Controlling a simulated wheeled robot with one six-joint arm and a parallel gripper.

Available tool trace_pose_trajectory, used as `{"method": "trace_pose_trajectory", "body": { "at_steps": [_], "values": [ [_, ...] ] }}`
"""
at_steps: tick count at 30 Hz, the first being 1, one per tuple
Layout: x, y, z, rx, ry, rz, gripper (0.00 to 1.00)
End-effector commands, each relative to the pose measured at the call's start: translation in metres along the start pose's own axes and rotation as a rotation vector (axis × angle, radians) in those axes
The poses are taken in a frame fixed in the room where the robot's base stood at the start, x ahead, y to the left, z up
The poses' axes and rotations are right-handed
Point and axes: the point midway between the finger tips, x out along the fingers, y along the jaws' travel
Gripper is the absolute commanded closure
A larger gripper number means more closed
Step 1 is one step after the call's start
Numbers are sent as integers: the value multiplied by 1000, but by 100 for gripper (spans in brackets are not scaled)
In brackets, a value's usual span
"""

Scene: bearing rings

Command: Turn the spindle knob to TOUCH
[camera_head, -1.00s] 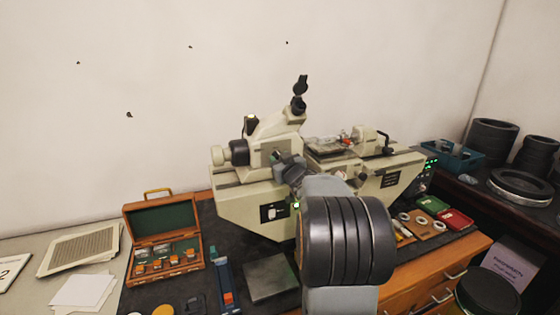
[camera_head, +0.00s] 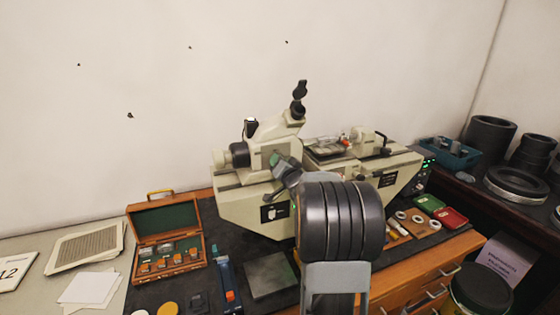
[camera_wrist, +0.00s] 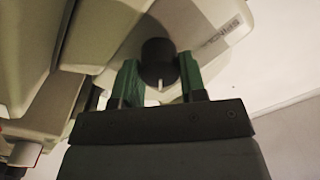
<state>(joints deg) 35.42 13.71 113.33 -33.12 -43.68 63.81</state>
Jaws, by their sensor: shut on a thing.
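The spindle knob (camera_wrist: 157,56) is a dark round knob on the pale machine face in the wrist view. A white mark on it points down in the picture, toward my gripper's palm. My gripper (camera_wrist: 159,70) has green fingers, one on each side of the knob, and is shut on it. Partly readable lettering, like SPINDLE, shows on a light plate (camera_wrist: 218,32) to the right. In the head view my gripper (camera_head: 283,166) is at the front of the beige machine (camera_head: 240,205). The knob is hidden there, and I cannot read a TOUCH mark.
An open wooden case (camera_head: 165,218) stands left on the dark mat. A blue tool (camera_head: 227,282) and a grey plate (camera_head: 270,274) lie in front of the machine. Black rings (camera_head: 490,138) stand farther right.

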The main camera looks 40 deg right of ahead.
Motion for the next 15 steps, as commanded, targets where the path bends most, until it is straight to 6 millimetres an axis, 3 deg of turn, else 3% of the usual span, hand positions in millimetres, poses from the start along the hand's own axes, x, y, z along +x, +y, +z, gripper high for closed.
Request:
{"method": "trace_pose_trajectory", "body": {
  "at_steps": [15],
  "values": [
    [0, 0, 0, 461, 15, 3, 85]
  ]
}}
